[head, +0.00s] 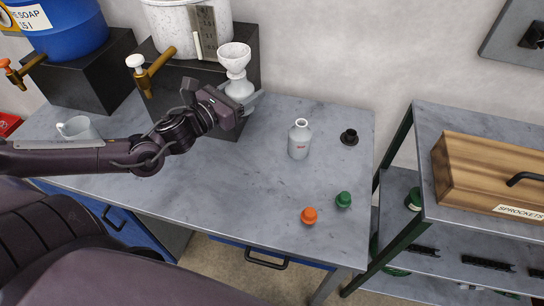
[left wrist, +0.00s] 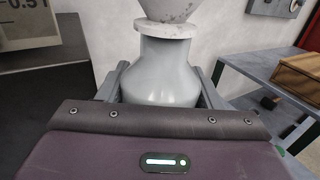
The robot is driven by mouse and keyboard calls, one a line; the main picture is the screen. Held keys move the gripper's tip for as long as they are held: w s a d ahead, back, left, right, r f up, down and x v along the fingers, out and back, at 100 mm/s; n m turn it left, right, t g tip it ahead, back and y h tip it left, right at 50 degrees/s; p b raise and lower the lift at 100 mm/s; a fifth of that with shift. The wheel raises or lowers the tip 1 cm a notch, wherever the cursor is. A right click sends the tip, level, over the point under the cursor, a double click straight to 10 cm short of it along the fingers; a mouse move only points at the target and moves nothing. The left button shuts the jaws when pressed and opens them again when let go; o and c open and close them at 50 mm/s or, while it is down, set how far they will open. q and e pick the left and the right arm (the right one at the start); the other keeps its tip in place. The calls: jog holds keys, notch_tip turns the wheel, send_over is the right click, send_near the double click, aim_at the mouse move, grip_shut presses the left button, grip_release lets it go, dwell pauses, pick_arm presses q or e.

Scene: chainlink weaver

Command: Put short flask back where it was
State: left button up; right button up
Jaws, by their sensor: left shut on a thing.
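A grey-white flask (head: 239,88) is held in my left gripper (head: 247,102), near the black stand at the back of the bench. The fingers lie on both sides of the flask (left wrist: 170,72) in the left wrist view. A pale funnel (head: 235,58) sits in its mouth, and its lower part shows in the left wrist view (left wrist: 171,12). The flask's base is hidden, so I cannot tell whether it touches the bench. Another grey-white flask (head: 299,140) with a small red mark stands upright and open, right of the gripper. My right gripper is not in view.
An orange cap (head: 309,215), a green cap (head: 344,199) and a black ring-like piece (head: 349,137) lie on the bench (head: 215,185). A white tapped container (head: 180,28) stands on the black stand (head: 172,85). A shelf with a wooden box (head: 490,170) is right. The bench's middle is clear.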

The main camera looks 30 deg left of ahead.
pick_arm(q)
jog(key=shift+w+d+r+h, duration=0.3)
jog(key=shift+w+d+r, duration=0.05)
jog(key=shift+w+d, duration=0.05)
jog(key=shift+w+d+f+b, duration=0.15)
jog(key=shift+f+b, duration=0.1)
jog(key=shift+b, duration=0.05)
notch_tip(320, 180, down, 6)
jog(key=b, duration=0.2)
jog(key=shift+r+b, duration=0.2)
jog(key=shift+b, duration=0.15)
notch_tip(320, 180, down, 9)
jog(key=shift+f, duration=2.35)
